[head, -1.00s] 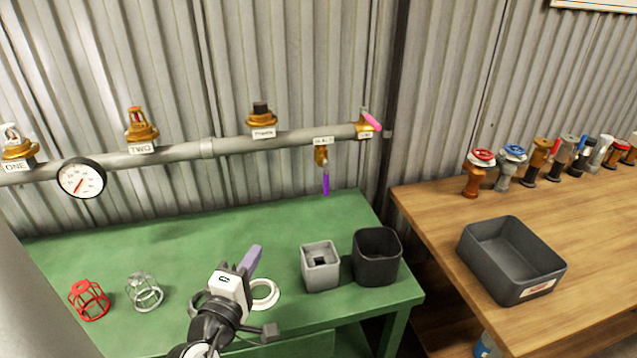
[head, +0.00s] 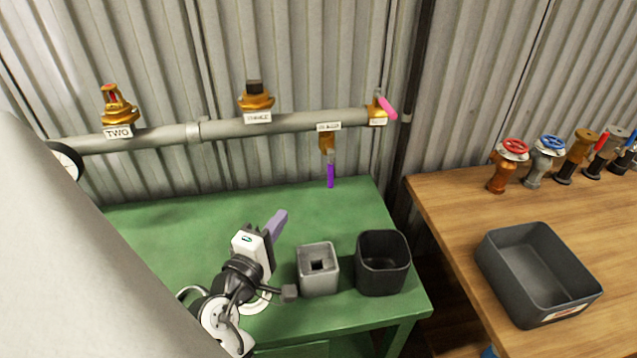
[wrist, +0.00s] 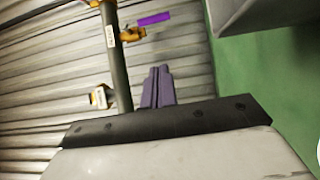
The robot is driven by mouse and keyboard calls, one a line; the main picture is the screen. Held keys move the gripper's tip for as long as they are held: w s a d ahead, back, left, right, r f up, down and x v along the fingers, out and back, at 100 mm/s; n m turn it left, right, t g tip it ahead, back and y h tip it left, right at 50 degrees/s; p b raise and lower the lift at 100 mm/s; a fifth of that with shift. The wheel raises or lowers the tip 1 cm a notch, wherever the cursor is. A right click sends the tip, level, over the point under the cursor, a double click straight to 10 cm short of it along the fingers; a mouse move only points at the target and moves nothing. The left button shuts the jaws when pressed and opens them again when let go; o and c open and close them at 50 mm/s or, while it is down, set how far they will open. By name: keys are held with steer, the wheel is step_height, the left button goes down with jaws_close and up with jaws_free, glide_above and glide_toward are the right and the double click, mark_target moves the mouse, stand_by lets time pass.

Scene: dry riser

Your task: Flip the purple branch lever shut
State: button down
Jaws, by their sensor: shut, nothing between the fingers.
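The purple lever (head: 331,175) hangs straight down, in line below the small brass branch valve (head: 327,143) under the grey pipe (head: 225,128). In the wrist view the lever (wrist: 154,19) also shows near the top, beside its brass valve (wrist: 132,34). My gripper (head: 278,222) has pale purple fingers. It is over the green bench, in front of and to the left of the lever, clearly apart from it. In the wrist view its fingers (wrist: 158,86) are together with nothing between them.
A grey square holder (head: 318,270) and a black bin (head: 382,262) stand on the green bench (head: 230,215). A pink lever (head: 387,107) sits at the pipe's right end. A wooden table (head: 450,200) with valves and a dark tray (head: 535,275) is at right.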

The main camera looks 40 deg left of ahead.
steer(key=shift+w, duration=0.1)
glide_toward(331, 171)
steer(key=w+a+f, duration=0.2)
steer(key=w+a, duration=0.1)
steer(key=a, duration=0.3)
steer(key=shift+w+d+f, duration=0.1)
steer(key=shift+w+d, duration=0.5)
steer(key=shift+w, duration=0.2)
steer(key=shift+w+d, duration=0.6)
steer(key=shift+w, duration=0.15)
